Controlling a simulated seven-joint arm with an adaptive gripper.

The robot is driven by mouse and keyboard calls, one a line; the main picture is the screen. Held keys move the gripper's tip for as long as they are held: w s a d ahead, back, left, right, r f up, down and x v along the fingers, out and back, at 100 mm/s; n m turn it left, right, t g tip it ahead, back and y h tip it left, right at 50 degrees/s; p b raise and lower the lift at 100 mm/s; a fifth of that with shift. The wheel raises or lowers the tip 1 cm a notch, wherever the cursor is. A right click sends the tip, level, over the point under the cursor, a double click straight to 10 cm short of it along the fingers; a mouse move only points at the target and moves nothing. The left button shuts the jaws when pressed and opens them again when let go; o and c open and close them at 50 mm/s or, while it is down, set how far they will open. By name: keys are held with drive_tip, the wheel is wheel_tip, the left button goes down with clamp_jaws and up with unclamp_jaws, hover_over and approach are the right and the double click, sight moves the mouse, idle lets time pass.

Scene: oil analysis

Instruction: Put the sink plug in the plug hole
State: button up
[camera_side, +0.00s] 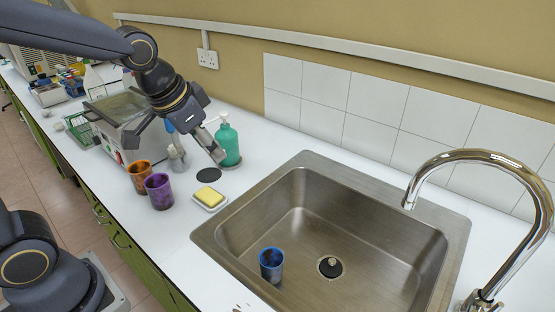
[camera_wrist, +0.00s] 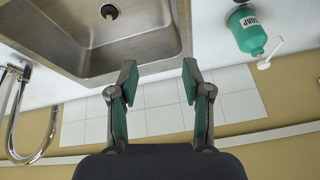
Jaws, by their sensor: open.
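The plug hole (camera_side: 330,267) is in the floor of the steel sink (camera_side: 360,225). It shows as a dark round spot with a small pale part at its middle; I cannot tell whether something sits in it. It also shows at the top of the wrist view (camera_wrist: 109,11). A flat black disc (camera_side: 209,175), possibly the sink plug, lies on the white counter between the soap bottle and the sponge dish. My gripper (camera_side: 176,146) is open and empty above the counter, left of the sink. Its green-padded fingers (camera_wrist: 159,78) are spread apart in the wrist view.
A blue cup (camera_side: 271,264) stands in the sink. Orange (camera_side: 141,177) and purple (camera_side: 158,191) cups and a yellow sponge (camera_side: 208,197) in a dish are on the counter. A green soap bottle (camera_side: 229,145) stands near my gripper. A chrome tap (camera_side: 535,190) arches at right.

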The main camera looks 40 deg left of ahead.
drive_tip(key=s+a+r+n, duration=0.1)
drive_tip(key=s+a+n, duration=0.1)
drive_tip(key=s, duration=1)
drive_tip(key=shift+a+r+n, duration=0.25)
drive_tip(key=shift+a+n, duration=0.05)
drive_tip(key=shift+a, duration=0.05)
